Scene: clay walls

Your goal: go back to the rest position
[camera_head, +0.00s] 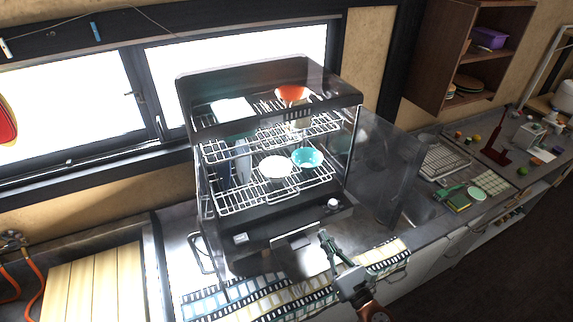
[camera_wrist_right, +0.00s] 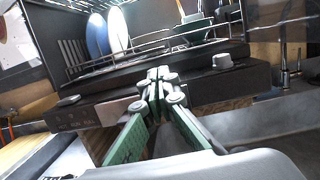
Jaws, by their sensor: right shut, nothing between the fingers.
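My right gripper (camera_head: 325,238) is in front of the black dish cabinet (camera_head: 262,238), near the lower front edge. In the right wrist view its green-sided fingers (camera_wrist_right: 158,76) are together and hold nothing. The cabinet's clear door (camera_head: 385,170) stands open to the right. On its lower rack are a white bowl (camera_head: 275,166) and a teal bowl (camera_head: 307,157). An orange bowl (camera_head: 292,93) is higher up. In the wrist view, plates (camera_wrist_right: 118,30) stand upright in the rack above my fingers. My left gripper is not in view.
A film-strip patterned mat (camera_head: 255,297) lies on the counter before the cabinet. Slatted wood boards (camera_head: 95,285) lie at the left. A wooden shelf (camera_head: 425,60) hangs at the upper right.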

